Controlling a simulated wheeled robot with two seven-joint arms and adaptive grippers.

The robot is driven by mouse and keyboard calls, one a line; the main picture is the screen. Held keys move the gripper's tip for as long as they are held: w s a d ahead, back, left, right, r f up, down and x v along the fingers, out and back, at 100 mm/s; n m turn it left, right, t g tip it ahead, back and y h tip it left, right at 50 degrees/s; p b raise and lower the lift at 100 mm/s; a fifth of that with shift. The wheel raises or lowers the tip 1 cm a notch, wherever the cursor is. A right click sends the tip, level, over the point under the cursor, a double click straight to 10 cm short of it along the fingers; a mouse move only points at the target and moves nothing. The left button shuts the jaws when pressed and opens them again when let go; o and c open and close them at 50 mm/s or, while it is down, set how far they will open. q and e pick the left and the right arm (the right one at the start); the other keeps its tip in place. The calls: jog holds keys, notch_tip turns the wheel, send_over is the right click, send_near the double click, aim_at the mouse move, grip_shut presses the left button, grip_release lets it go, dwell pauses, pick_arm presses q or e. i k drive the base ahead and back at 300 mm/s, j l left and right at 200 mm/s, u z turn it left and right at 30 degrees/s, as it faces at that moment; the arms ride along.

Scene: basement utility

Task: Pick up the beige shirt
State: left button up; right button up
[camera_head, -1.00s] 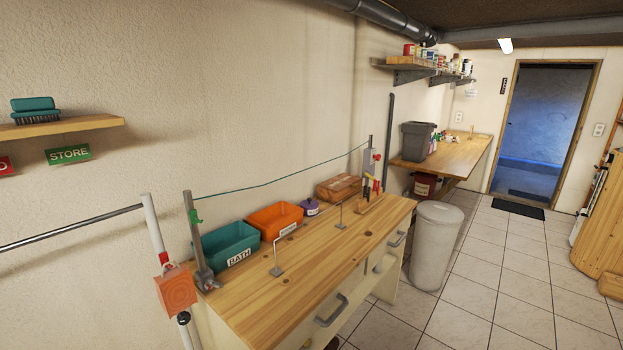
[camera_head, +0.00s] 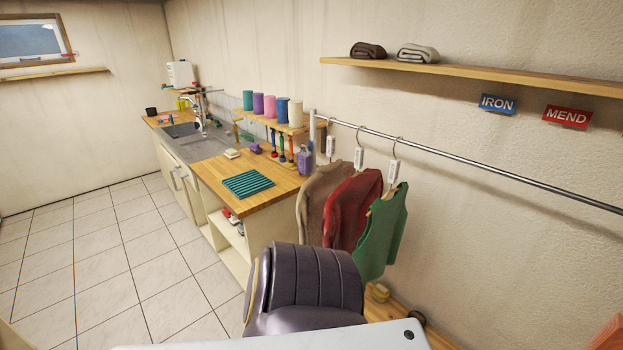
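A beige shirt (camera_head: 318,200) hangs on a hanger from the metal rail (camera_head: 450,170), at the left end of a row of clothes. A red garment (camera_head: 354,206) hangs just right of it and overlaps its right side. A green garment (camera_head: 382,232) hangs at the right end of the row. Tags hang at the hangers. Neither of my grippers shows in the head view.
A dark purple padded object (camera_head: 305,282) stands in front of the clothes. A shelf (camera_head: 480,78) with two folded cloths is above the rail. The tiled floor at left is clear.

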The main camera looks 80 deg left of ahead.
aim_at(313, 193)
jog(key=u, duration=2.6)
